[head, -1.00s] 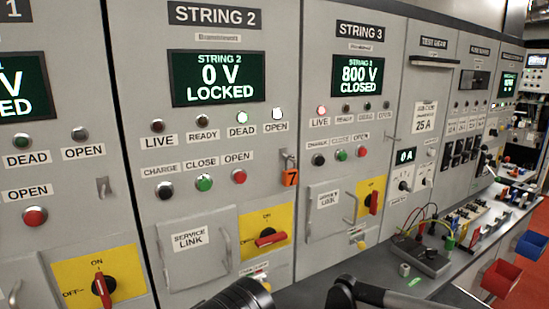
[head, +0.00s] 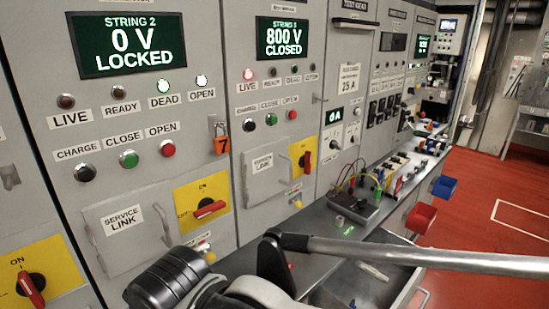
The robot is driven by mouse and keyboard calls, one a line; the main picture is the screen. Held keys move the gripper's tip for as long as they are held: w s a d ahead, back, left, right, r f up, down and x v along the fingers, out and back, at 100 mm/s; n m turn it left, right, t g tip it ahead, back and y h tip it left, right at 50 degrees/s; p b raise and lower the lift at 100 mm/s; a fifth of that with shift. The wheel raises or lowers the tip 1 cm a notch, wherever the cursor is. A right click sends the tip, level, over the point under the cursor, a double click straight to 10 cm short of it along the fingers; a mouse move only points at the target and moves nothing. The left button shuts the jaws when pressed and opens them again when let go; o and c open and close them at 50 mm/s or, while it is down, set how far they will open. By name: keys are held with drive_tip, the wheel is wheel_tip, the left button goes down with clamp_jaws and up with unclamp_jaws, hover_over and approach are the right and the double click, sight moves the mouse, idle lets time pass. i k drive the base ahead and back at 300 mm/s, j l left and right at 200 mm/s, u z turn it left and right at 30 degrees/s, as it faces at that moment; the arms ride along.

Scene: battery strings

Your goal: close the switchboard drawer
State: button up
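The switchboard drawer (head: 408,289) stands open under the front edge of the grey counter, at the bottom of the head view. Its grey interior shows, with a small pale object (head: 374,272) and a little blue item inside. A bar handle (head: 423,301) shows at its front, partly cut off by the bottom edge. My arm's long grey link crosses above the drawer and runs out of the right edge, hiding part of it.
The switchboard panels (head: 255,120) fill the left and back. The counter (head: 345,237) carries a dark test box (head: 352,207) with leads. A red bin (head: 421,217) and a blue bin (head: 444,187) hang at its front. Red floor (head: 490,220) at the right is open.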

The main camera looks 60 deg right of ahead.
sight(349, 283)
drive_tip(key=k+z, duration=0.15)
drive_tip(key=z, duration=0.3)
drive_tip(key=k+z, duration=0.1)
drive_tip(key=z, duration=0.3)
drive_tip(key=k+z, duration=0.15)
drive_tip(key=z, duration=0.3)
drive_tip(key=k+l+z, duration=0.1)
drive_tip(key=z, duration=0.3)
drive_tip(key=l+z, duration=0.2)
drive_tip(key=z, duration=0.25)
drive_tip(key=k+l+z, duration=0.1)
drive_tip(key=z, duration=0.3)
drive_tip(key=k+z, duration=0.15)
drive_tip(key=z, duration=0.3)
drive_tip(key=k+l+z, duration=0.1)
drive_tip(key=z, duration=0.3)
drive_tip(key=i+l, duration=0.05)
